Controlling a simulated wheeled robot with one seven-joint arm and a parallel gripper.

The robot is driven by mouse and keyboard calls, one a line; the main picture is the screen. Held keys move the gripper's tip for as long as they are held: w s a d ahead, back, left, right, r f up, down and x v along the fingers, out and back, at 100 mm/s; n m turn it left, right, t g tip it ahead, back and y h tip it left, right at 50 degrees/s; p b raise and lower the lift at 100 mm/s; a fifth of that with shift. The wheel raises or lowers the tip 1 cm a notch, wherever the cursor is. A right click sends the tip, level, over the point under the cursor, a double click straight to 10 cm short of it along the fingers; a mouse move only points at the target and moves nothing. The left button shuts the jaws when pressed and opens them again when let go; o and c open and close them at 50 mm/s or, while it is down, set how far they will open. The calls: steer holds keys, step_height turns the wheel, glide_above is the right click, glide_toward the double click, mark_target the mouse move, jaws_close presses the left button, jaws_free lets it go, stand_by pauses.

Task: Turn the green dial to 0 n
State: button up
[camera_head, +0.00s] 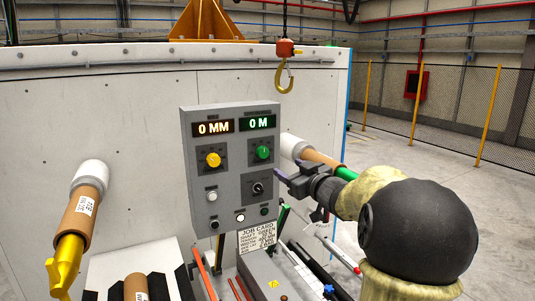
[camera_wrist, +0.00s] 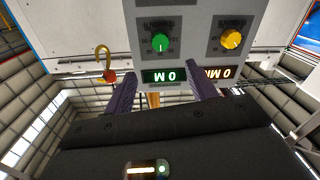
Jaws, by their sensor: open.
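The green dial (camera_head: 263,152) sits on the right of a grey control panel (camera_head: 222,177), below a green display (camera_head: 260,122) that reads "0 M". In the wrist view, which is upside down, the green dial (camera_wrist: 160,42) shows with a scale around it. My gripper (camera_head: 281,175) is open, to the right of the panel and a little below the dial in the head view. In the wrist view my gripper's two purple fingers (camera_wrist: 163,92) stand apart with nothing between them. They do not touch the dial.
A yellow dial (camera_head: 213,160) sits left of the green one, under an amber display (camera_head: 213,127) reading "0 MM". A black knob (camera_head: 258,188) and several buttons are lower on the panel. A tray with tools (camera_head: 265,270) lies below.

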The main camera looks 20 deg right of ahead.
mark_target(264, 154)
steer(key=w+p, duration=0.1)
steer(key=w, duration=0.3)
steer(key=w+p, duration=0.2)
steer(key=w, duration=0.2)
steer(key=w+a+p, duration=0.1)
steer(key=w, duration=0.4)
steer(key=shift+a+p, duration=0.1)
steer(key=shift+p, duration=0.2)
steer(key=shift+c, duration=0.4)
steer(key=c, duration=0.9)
